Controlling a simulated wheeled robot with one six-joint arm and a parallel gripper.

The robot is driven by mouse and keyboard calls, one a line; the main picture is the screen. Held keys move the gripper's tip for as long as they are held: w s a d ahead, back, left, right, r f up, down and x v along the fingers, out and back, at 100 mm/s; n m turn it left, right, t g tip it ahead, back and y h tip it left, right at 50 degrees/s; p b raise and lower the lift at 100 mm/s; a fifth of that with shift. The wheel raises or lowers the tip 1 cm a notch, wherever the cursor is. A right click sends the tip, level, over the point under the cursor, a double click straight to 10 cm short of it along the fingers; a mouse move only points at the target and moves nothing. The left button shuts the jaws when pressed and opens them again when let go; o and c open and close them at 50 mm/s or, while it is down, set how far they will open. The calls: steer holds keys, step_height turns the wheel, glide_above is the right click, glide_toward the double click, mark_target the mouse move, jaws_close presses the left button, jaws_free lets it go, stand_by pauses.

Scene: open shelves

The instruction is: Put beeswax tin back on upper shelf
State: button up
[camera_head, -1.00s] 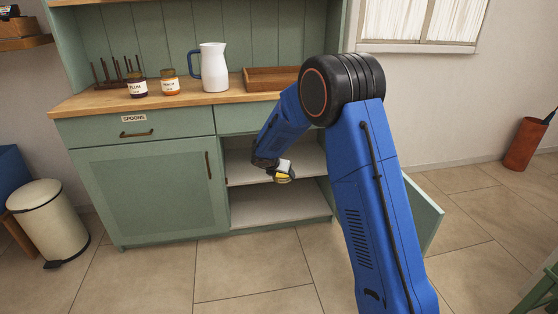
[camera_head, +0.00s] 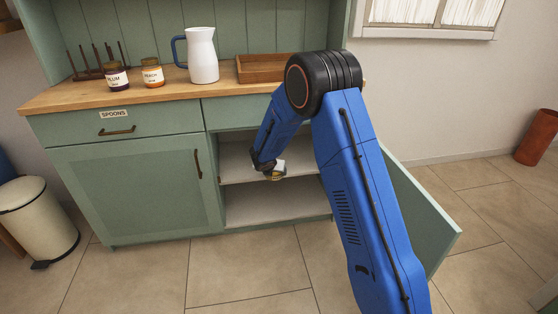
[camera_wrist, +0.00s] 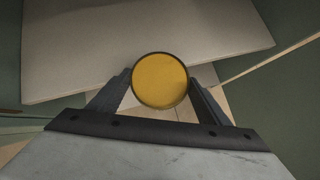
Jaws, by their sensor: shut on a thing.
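The beeswax tin (camera_wrist: 160,80) is round with a yellow-orange top and a dark rim. It sits between the two fingers of my gripper (camera_wrist: 160,88), which is shut on it. In the head view the tin (camera_head: 278,174) is small and partly hidden by my gripper (camera_head: 272,170), in front of the open cabinet. The upper shelf (camera_head: 236,164) is a pale board inside the cabinet, and the tin is close to its front edge. I cannot tell whether the tin is over the shelf. In the wrist view a pale board (camera_wrist: 70,50) lies beyond the tin.
The open cabinet door (camera_head: 425,205) stands out at the right, beside my arm. A lower shelf board (camera_head: 262,207) lies below. On the counter stand a white jug (camera_head: 203,58), a plum jar (camera_head: 116,77), a peach jar (camera_head: 152,74) and a wooden tray (camera_head: 265,68). A bin (camera_head: 38,222) stands left.

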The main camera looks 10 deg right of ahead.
steer(key=w+d, duration=0.1)
steer(key=w, duration=0.3)
steer(key=w+d, duration=0.2)
steer(key=w, duration=0.2)
steer(key=w+d, duration=0.2)
steer(key=w, duration=0.2)
steer(key=shift+f, duration=1.7)
steer(key=shift+f, duration=0.1)
steer(key=o, duration=1.6)
